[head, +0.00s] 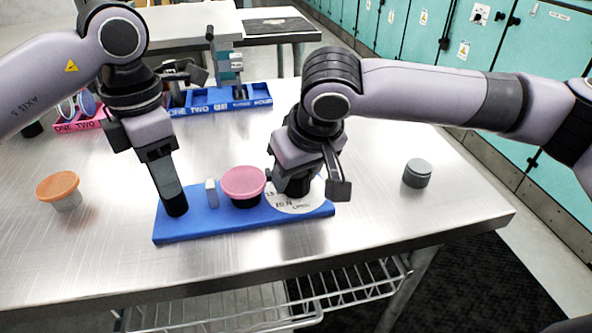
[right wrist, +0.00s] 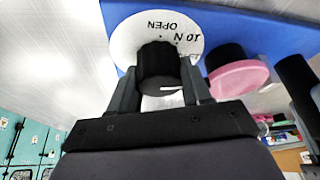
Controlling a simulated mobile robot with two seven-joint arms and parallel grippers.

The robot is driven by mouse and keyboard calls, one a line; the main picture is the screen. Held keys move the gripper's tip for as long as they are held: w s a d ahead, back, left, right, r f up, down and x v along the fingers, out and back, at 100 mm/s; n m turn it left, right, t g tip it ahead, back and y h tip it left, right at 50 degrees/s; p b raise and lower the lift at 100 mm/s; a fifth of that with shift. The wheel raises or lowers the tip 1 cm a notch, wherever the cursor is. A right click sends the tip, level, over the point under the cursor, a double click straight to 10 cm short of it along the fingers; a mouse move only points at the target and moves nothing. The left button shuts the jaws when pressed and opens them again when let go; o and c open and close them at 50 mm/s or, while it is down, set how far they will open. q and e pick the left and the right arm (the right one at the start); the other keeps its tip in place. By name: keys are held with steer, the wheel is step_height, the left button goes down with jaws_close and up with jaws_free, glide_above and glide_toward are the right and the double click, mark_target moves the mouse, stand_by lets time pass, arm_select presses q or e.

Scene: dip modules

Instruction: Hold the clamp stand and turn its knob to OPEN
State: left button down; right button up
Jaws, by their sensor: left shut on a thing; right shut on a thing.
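The clamp stand has a blue base plate (head: 240,225) lying on the metal table. My left gripper (head: 167,183) is shut on the black post (head: 176,207) at the base's left end. The black knob (right wrist: 157,66) rises from a white round dial (head: 307,205) at the base's right end. My right gripper (right wrist: 165,90) is shut on the knob, one finger on each side. In the right wrist view, OPEN shows upside down on the dial and a white mark is on the knob. In the head view the gripper mostly hides the knob.
A pink disc (head: 243,181) on a black foot and a small grey block (head: 211,193) stand on the base between my grippers. An orange-topped cup (head: 59,188) is left, a grey cylinder (head: 417,173) right. Blue (head: 215,100) and pink (head: 75,122) trays stand behind.

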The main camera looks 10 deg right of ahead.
steer(key=n+y, duration=0.1)
steer(key=n, duration=0.3)
steer(key=shift+g, duration=0.4)
steer(key=n+g+y, duration=0.1)
steer(key=n, duration=0.3)
steer(key=shift+n, duration=0.4)
steer(key=n+g+y, duration=0.1)
steer(key=n+g, duration=0.1)
steer(key=n, duration=0.2)
steer(key=shift+n, duration=0.3)
steer(key=shift+n+g, duration=0.6)
steer(key=shift+n, duration=1.1)
steer(key=o, duration=0.8)
steer(key=shift+c, duration=0.2)
steer(key=shift+d+r, duration=0.1)
steer(key=shift+r, duration=0.05)
